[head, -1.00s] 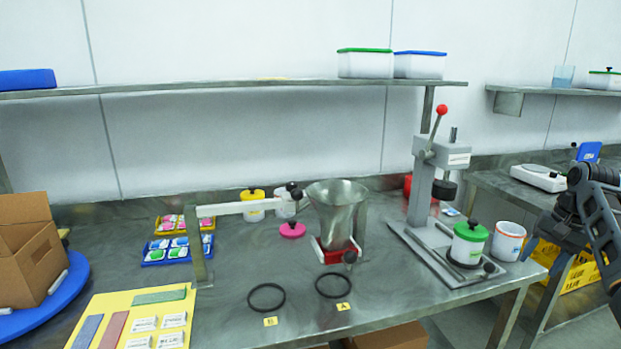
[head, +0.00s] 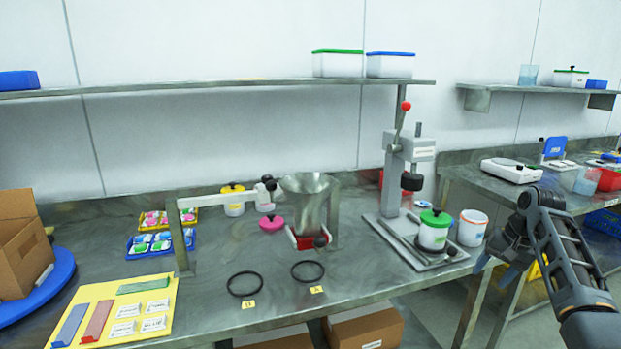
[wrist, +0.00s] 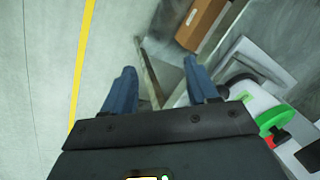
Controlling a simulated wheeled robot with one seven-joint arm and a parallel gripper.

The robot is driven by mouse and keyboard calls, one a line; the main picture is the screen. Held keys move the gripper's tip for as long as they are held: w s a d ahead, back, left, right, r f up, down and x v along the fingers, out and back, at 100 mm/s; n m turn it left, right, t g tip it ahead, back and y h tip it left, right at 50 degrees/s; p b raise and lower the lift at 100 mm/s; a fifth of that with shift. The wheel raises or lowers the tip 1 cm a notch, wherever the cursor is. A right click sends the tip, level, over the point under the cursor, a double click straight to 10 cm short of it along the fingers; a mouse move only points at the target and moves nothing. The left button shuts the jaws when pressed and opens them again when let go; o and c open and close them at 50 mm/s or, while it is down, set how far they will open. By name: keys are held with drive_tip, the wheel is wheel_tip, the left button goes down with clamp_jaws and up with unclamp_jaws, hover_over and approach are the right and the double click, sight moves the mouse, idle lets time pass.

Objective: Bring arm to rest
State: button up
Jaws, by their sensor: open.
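My gripper (head: 492,262) is at the right of the head view, off the bench's right end and in front of the gap between the two benches. In the wrist view my gripper (wrist: 160,85) has its two blue fingers spread apart, with nothing between them. Below it are a bench leg and the floor. My arm comes in from the lower right of the head view, bent at the elbow. The green-lidded jar (head: 434,230) stands on the press base to the left of my gripper, apart from it.
The steel bench (head: 210,310) holds a lever press (head: 397,175), a white cup (head: 472,228), a steel funnel (head: 305,200) and two black rings. A second bench with a scale (head: 511,170) stands behind my arm. Cardboard boxes (head: 365,328) are under the bench. Floor is open in front.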

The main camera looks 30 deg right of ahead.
drive_tip(key=w+a+f+n+t, duration=0.1)
drive_tip(key=w+a+f, duration=0.3)
drive_tip(key=a+f, duration=0.55)
drive_tip(key=s+a+f+n+t+h, duration=0.1)
drive_tip(key=s+a+f, duration=0.15)
drive_tip(key=a, duration=0.55)
drive_tip(key=s+a+f+n+t, duration=0.1)
drive_tip(key=a+f+t, duration=0.15)
drive_tip(key=a, duration=0.65)
drive_tip(key=s+a+f+n+t+h, duration=0.15)
drive_tip(key=a+f, duration=0.25)
drive_tip(key=a, duration=0.4)
drive_tip(key=s+a+r+n+t, duration=0.1)
drive_tip(key=s+a+r+n, duration=0.15)
drive_tip(key=s+a, duration=0.45)
drive_tip(key=s+a+r+n+t, duration=0.1)
drive_tip(key=s+a+r, duration=0.35)
drive_tip(key=s, duration=0.45)
drive_tip(key=s+a+r+n+t+y, duration=0.2)
drive_tip(key=s+a+r+n+t, duration=0.1)
drive_tip(key=s+r, duration=1)
wheel_tip(320, 180, up, 5)
drive_tip(key=shift+s+f+n+t, duration=0.25)
drive_tip(key=shift+n+t, duration=0.25)
drive_tip(key=shift+n, duration=0.6)
